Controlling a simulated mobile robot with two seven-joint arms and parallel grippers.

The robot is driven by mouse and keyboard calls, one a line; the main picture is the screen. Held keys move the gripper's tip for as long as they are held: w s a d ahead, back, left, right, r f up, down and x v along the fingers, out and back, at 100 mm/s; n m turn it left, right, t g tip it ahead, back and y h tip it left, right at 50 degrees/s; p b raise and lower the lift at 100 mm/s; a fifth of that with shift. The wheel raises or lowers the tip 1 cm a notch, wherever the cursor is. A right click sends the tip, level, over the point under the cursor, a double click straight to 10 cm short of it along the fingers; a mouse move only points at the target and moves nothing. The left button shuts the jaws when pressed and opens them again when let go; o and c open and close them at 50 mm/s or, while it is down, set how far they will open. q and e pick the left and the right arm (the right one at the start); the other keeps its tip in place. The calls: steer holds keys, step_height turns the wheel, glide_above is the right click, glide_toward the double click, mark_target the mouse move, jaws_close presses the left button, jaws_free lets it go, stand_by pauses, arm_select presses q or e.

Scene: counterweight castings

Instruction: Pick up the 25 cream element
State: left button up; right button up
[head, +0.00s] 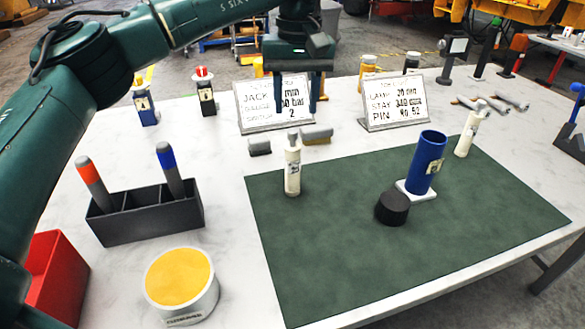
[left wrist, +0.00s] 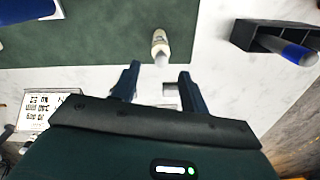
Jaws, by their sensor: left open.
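Two cream elements stand upright: one (head: 292,172) at the back left part of the green mat (head: 330,250), the other (head: 467,135) at the mat's back right edge. Their numbers are too small to read. My left gripper (head: 294,100) is open and empty, pointing down in front of a sign, behind and above the nearer cream element. In the left wrist view, that cream element (left wrist: 160,45) appears just beyond the gap between the open fingers (left wrist: 158,72), apart from them. My right gripper is not in view.
A blue cylinder on a white base (head: 426,165) and a black round piece (head: 392,208) are on the mat. Two signs (head: 268,105) (head: 393,103) stand behind. A dark holder with markers (head: 150,217) and a yellow-topped round tub (head: 180,280) are left. The mat's front is clear.

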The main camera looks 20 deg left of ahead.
mark_target(293, 131)
arm_select(q)
steer(key=shift+w+a+f, duration=0.1)
steer(key=shift+a+f, duration=0.1)
steer(key=shift+f, duration=1.3)
steer(key=shift+w+a+f, duration=0.1)
steer(key=shift+a+f, duration=0.05)
steer(key=shift+f, duration=1.35)
steer(key=shift+c, duration=0.3)
jaws_close()
